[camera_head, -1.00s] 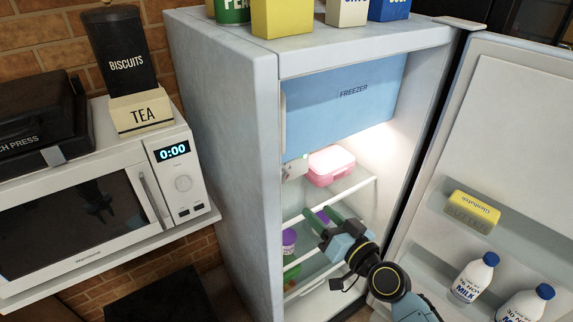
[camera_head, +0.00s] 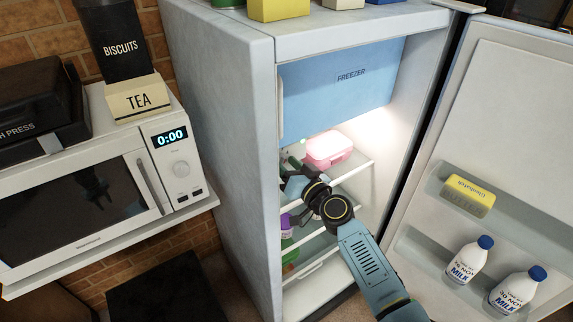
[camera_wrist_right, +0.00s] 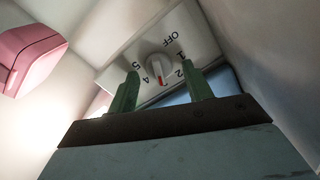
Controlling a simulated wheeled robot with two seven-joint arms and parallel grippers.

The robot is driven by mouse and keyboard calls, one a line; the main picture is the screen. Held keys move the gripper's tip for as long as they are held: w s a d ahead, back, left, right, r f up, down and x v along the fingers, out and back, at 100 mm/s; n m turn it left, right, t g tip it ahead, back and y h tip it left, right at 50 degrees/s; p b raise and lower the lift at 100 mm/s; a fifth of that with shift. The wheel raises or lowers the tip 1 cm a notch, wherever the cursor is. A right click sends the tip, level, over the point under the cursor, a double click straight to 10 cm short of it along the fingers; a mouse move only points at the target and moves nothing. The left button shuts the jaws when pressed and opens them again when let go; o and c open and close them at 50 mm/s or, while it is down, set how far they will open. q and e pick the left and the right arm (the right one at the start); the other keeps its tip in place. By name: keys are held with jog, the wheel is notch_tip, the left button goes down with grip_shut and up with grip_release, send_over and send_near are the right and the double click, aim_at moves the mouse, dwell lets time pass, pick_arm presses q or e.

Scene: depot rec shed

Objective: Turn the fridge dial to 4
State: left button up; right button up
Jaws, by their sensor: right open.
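The fridge dial (camera_wrist_right: 157,66) is a pale round knob on a white panel in the right wrist view. The marks OFF, 1, 2, 4 and 5 show around it. Its red pointer lies between 2 and 4; no numeral is readable there. My right gripper (camera_wrist_right: 160,71) is open, with its two green fingers on either side of the dial in the picture; no clear contact shows. In the head view my right gripper (camera_head: 285,167) reaches inside the fridge (camera_head: 222,130) by its left inner wall, and the dial is hidden there. My left gripper is not in view.
A pink box (camera_head: 328,149) sits on the shelf beside my gripper, under the blue freezer door (camera_head: 345,92). The fridge door (camera_head: 505,130) stands open at right, holding milk bottles (camera_head: 468,260) and a yellow pack (camera_head: 467,194). A microwave (camera_head: 85,205) stands at left.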

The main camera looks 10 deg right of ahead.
jog(key=shift+c, duration=0.2)
jog(key=c, duration=0.9)
jog(key=shift+m, duration=0.3)
jog(key=m+b, duration=0.1)
jog(key=m, duration=0.2)
jog(key=shift+f+m, duration=0.1)
jog(key=shift+m, duration=0.2)
jog(key=m, duration=0.5)
jog(key=shift+w+d+f, duration=0.1)
jog(key=shift+d, duration=0.05)
jog(key=shift+m, duration=0.4)
jog(key=o, duration=0.9)
